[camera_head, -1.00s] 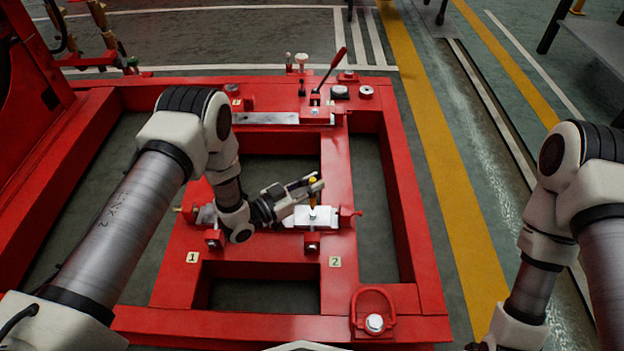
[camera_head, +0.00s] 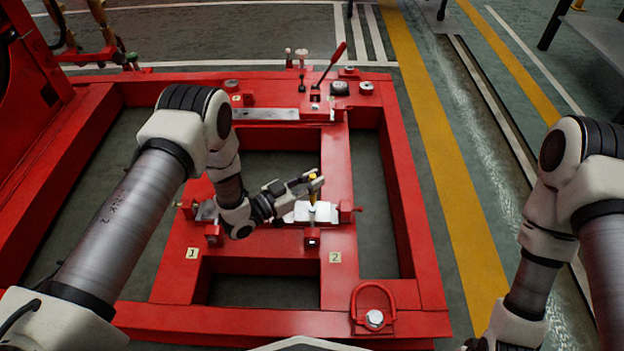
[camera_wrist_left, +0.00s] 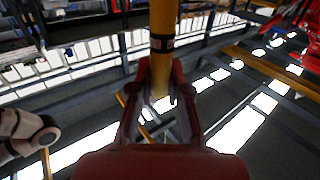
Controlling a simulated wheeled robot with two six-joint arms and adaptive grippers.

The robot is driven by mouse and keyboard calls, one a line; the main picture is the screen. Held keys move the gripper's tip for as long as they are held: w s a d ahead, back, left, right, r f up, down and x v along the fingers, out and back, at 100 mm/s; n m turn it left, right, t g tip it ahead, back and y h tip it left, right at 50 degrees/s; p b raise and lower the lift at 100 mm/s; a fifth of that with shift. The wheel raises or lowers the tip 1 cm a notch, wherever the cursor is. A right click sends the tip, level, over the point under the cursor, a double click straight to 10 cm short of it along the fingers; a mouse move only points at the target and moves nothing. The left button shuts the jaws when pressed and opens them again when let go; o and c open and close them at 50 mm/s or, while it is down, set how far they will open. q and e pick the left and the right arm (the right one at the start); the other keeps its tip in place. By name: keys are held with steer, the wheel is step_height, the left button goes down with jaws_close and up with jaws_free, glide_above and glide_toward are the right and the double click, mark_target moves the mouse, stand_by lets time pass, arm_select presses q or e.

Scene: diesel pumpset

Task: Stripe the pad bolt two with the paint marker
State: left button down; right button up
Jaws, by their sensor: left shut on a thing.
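My left gripper (camera_head: 316,182) is shut on the yellow paint marker (camera_head: 313,188) and holds it upright, tip down. The marker is above the pale metal pad (camera_head: 327,214) beside the number 2 label (camera_head: 335,258). Pad bolt two is small and mostly lost under the marker tip; I cannot tell whether they touch. In the left wrist view, the yellow marker (camera_wrist_left: 163,25) with its dark band stands between the reddish fingers (camera_wrist_left: 160,80). My right arm is at the right edge of the head view, with its gripper out of the picture.
The red frame (camera_head: 405,230) has open gaps between its beams. A second pad (camera_head: 207,211) lies left, by the number 1 label (camera_head: 193,253). A lever (camera_head: 332,65) rises behind, and a lifting ring (camera_head: 373,292) stands at front right.

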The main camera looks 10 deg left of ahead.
arm_select(q)
steer(key=shift+f, duration=0.2)
steer(key=shift+s, duration=0.4)
stand_by(1.0)
steer(key=shift+w, duration=0.1)
steer(key=shift+p, duration=0.3)
steer(key=shift+r, duration=0.2)
step_height(320, 180, up, 5)
steer(key=p, duration=0.5)
steer(key=shift+r, duration=0.1)
stand_by(0.4)
